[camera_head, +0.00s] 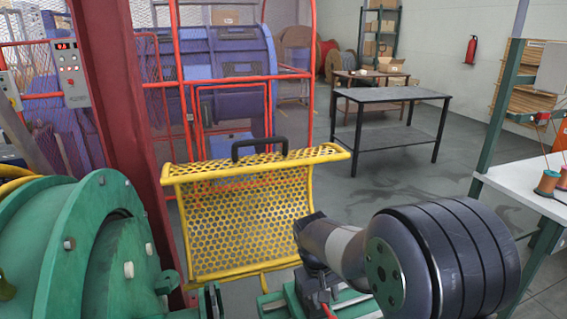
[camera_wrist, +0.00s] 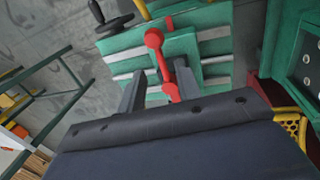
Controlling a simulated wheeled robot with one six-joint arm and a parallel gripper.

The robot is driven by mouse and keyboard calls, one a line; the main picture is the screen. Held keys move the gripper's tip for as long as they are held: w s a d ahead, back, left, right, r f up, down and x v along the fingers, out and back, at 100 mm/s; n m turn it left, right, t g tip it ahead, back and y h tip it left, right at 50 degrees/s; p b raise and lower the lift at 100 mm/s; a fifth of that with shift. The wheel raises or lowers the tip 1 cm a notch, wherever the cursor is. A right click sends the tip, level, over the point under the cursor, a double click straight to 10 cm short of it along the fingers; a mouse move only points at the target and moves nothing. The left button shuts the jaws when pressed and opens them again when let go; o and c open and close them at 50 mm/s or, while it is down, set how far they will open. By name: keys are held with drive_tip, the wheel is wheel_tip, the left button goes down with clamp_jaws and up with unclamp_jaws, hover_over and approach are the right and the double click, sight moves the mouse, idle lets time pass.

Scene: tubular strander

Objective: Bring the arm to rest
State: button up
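My arm (camera_head: 345,250) reaches forward and down at the lower right of the head view, over a green machine part. In the wrist view my gripper (camera_wrist: 160,88) shows two dark grey fingers standing apart, with nothing clamped between them. A red lever with a round knob (camera_wrist: 154,40) lies in line with the gap between the fingers; I cannot tell how far below them it is. Under it is a green slotted block (camera_wrist: 205,45) with pale bars. In the head view the fingertips are hidden by my arm or too small to make out.
A yellow perforated guard (camera_head: 240,215) with a black handle stands close left of my arm. A green machine housing (camera_head: 75,250) and a red post (camera_head: 125,110) are farther left. A white-topped bench (camera_head: 525,185) is at the right. Open floor (camera_head: 400,190) lies toward the dark table (camera_head: 390,95).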

sight(329, 312)
wheel_tip(329, 312, up, 6)
drive_tip(key=a+f, duration=0.1)
drive_tip(key=f, duration=0.3)
drive_tip(key=d+f, duration=0.1)
drive_tip(key=f, duration=0.3)
drive_tip(key=d+f+b, duration=0.1)
drive_tip(key=f, duration=0.2)
drive_tip(key=shift+w+f, duration=0.1)
drive_tip(key=shift+f, duration=0.1)
drive_tip(key=shift+w+d+r+n, duration=0.15)
drive_tip(key=shift+r+n, duration=0.1)
drive_tip(key=shift+n, duration=0.15)
drive_tip(key=shift+d+n, duration=0.4)
drive_tip(key=shift+n, duration=0.4)
